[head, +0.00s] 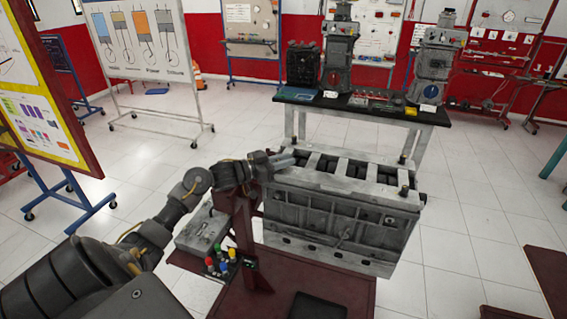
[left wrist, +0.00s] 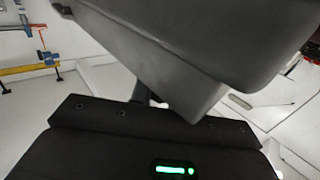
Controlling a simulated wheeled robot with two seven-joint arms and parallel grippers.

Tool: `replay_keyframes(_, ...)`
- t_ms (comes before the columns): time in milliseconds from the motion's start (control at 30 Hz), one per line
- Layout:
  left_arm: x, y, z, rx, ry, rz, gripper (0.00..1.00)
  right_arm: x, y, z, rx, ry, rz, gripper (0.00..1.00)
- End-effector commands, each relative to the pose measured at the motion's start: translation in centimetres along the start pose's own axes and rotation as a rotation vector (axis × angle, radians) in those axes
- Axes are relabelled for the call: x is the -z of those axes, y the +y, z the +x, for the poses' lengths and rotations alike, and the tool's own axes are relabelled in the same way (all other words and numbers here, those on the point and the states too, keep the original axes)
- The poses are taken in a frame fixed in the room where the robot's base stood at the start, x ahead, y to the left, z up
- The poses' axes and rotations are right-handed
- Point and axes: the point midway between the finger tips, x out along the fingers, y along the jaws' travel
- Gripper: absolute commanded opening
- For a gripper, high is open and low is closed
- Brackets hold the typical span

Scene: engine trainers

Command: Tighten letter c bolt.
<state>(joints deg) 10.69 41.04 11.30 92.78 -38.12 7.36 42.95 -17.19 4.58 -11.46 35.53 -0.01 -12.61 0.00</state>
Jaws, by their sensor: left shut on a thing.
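A grey engine block (head: 338,222) is mounted on a dark red stand (head: 243,235). Black bolt-like posts stand on its top, one at the near right corner (head: 404,190). No letter c can be read on any of them. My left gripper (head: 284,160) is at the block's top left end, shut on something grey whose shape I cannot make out. Whether it touches the block cannot be told. In the left wrist view, a large smooth grey body (left wrist: 190,50) fills the top and hides the fingertips. My right gripper is not in view.
A grey box (head: 203,230) and several coloured-handled tools (head: 220,263) sit on the stand's red shelf, below my left arm. A black-topped table (head: 350,103) with engine parts stands behind. Display boards (head: 143,45) are at left. The tiled floor at right is mostly free.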

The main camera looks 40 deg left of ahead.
Motion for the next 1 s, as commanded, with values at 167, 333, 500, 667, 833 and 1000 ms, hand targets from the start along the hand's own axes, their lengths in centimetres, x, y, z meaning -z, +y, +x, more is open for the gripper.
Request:
replay_keyframes(167,-0.5,-0.1,0.0,-0.161,0.002,0.007,0.00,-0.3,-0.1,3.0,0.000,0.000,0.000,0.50)
replay_keyframes(333,-0.6,0.2,-0.1,-0.312,0.004,0.008,0.00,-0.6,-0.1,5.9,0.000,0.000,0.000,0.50)
replay_keyframes(500,-0.4,0.5,-0.1,-0.425,0.006,0.008,0.00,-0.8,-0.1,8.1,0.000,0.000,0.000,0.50)
replay_keyframes(667,-0.2,0.7,-0.2,-0.500,0.005,0.008,0.00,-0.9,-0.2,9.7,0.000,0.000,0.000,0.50)
replay_keyframes(833,-0.1,0.8,-0.2,-0.554,0.004,0.007,0.00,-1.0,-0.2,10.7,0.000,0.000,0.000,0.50)
replay_keyframes(1000,0.1,0.9,-0.2,-0.583,0.005,0.007,0.00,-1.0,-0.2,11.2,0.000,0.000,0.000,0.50)
